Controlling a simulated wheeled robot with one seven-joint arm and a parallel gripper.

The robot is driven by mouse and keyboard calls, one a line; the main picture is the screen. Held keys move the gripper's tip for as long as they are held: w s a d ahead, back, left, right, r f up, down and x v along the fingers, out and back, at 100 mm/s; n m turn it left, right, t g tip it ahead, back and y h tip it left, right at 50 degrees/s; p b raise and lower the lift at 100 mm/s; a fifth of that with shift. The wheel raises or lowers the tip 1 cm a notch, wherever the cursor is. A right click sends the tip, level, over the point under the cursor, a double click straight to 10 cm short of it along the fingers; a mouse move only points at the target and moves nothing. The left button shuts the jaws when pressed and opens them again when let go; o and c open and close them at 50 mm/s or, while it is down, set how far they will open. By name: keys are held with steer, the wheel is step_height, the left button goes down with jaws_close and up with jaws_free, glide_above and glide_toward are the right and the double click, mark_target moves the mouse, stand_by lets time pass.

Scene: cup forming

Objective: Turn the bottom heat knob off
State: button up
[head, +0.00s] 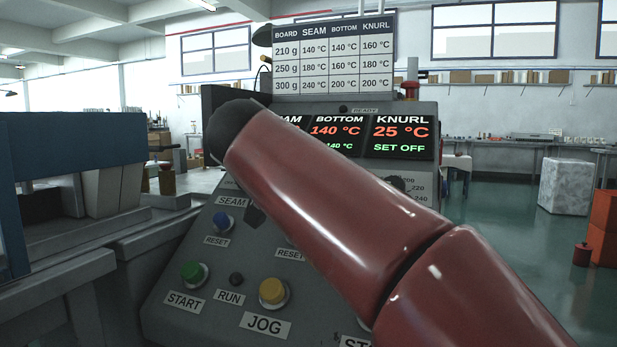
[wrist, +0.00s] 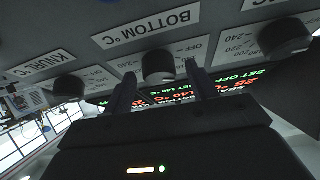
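The BOTTOM heat knob (wrist: 158,66) is a dark round knob in the middle of the wrist view, on a panel that appears upside down. Its label (wrist: 147,27) reads BOTTOM °C. My gripper (wrist: 160,78) is open, with one dark finger on each side of the knob and gaps visible between. I cannot tell whether the fingertips reach past the knob's face. In the head view my red arm hides the gripper and this knob. The display (head: 337,132) shows BOTTOM at 140 °C in red, with 140 °C in green below.
The KNURL knob (wrist: 69,87) and another dark knob (wrist: 285,37) stand on either side. The KNURL readout (head: 402,131) shows 25 °C, SET OFF.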

steer(key=c, duration=0.9)
steer(key=shift+n, duration=0.5)
steer(key=shift+s+d+r+n+t+y, duration=0.1)
steer(key=shift+n+t+y, duration=0.05)
steer(key=shift+n+y, duration=0.35)
steer(key=shift+d+n+t+y, duration=0.15)
steer(key=shift+n+y, duration=0.25)
steer(key=shift+n, duration=0.2)
steer(key=shift+n+y+p, duration=0.35)
steer(key=shift+n+y, duration=0.55)
steer(key=shift+n, duration=0.9)
steer(key=shift+a, duration=0.1)
steer(key=o, duration=1)
